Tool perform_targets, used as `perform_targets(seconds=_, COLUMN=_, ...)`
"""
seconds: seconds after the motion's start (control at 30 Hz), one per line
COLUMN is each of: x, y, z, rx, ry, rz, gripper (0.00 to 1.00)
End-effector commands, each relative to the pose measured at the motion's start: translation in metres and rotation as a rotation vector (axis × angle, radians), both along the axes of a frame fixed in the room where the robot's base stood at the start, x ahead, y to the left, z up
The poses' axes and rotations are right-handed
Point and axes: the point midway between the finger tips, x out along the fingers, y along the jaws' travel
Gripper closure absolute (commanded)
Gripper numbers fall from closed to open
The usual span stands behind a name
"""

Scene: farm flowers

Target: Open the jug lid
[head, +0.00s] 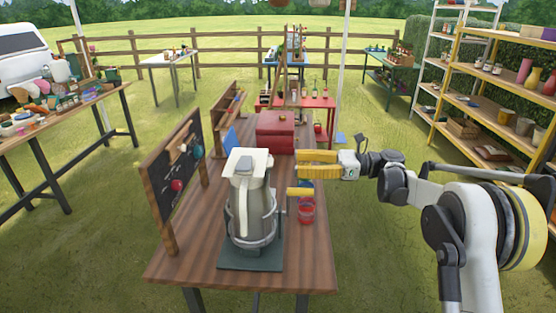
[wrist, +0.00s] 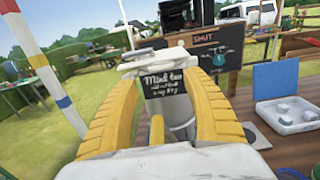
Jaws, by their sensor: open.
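The jug (head: 239,212) stands upright on a dark green mat (head: 237,264) on the wooden table. It is grey, with a handle facing the head camera and a pale, flat lid (head: 262,158) on top that looks shut. My gripper (head: 292,176) is to the right of the jug, a little below lid height. Its yellow fingers are spread apart and empty; they also frame the jug in the wrist view (wrist: 165,85). Contact with the jug is not visible.
A chalkboard (head: 160,200) stands along the table's left edge. A red box (head: 275,139) sits behind the jug, and a small red cup (head: 306,214) stands under my gripper. A white tray with a blue lid (wrist: 287,115) lies on the table. The table's front right is clear.

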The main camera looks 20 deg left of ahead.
Motion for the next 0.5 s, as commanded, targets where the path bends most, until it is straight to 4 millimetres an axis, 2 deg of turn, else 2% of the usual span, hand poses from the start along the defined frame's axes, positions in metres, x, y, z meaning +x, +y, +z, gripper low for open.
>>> perform_targets(seconds=0.1, x=-0.007, y=0.025, z=-0.003, rx=-0.001, ry=-0.001, rz=0.003, gripper=0.42)
perform_targets(seconds=0.3, x=-0.015, y=0.061, z=-0.002, rx=-0.001, ry=-0.002, rz=0.001, gripper=0.42)
perform_targets(seconds=0.5, x=-0.019, y=0.079, z=-0.001, rx=-0.001, ry=-0.002, rz=-0.001, gripper=0.42)
